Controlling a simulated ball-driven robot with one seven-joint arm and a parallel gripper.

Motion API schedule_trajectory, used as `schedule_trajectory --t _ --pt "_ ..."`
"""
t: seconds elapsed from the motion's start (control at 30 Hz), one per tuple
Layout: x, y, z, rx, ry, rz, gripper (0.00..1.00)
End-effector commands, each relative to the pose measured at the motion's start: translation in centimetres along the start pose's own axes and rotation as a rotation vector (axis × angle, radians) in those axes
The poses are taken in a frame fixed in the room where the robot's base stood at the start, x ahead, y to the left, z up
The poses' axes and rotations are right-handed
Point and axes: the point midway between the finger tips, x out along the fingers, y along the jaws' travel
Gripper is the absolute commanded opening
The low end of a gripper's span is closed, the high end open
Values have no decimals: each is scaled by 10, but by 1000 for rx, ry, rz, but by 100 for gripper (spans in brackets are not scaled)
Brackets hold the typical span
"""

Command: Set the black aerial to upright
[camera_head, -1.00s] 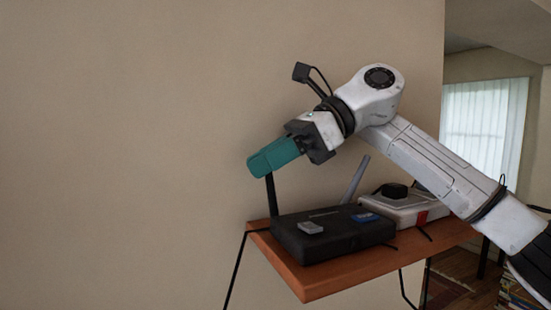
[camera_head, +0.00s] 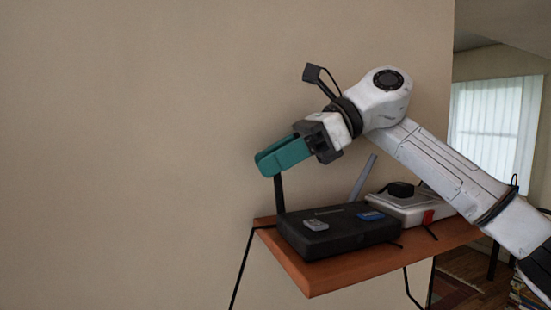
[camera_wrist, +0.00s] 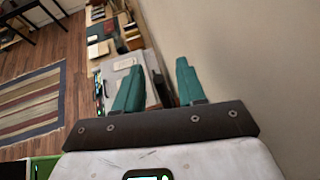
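The black aerial (camera_head: 279,194) rises from the back left corner of the black box (camera_head: 345,238). It looks close to upright, with a very slight lean to the left. Its top is hidden at the teal fingers of my gripper (camera_head: 264,163). The gripper reaches in from the right, tilted down to the left. In the wrist view the two fingers of my gripper (camera_wrist: 156,72) stand apart with a clear gap. A dark shape shows low between them; I cannot tell if it is the aerial.
The boxes stand on a wooden wall shelf (camera_head: 316,281). A white device (camera_head: 412,210) with a black knob sits at right, and a grey aerial (camera_head: 362,178) leans right behind the black box. The wall (camera_head: 120,150) is close behind; the space at left is free.

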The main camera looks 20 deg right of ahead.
Motion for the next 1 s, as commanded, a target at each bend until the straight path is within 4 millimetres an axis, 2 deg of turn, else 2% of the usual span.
schedule_trajectory --t 0.17,0.6,0.8,1.0 --pt "-10 -1 -1 1 0 -3 40" --pt "-89 -1 -1 1 0 -3 40" --pt "-106 0 -1 1 0 0 40" --pt "-108 0 0 0 0 0 40"
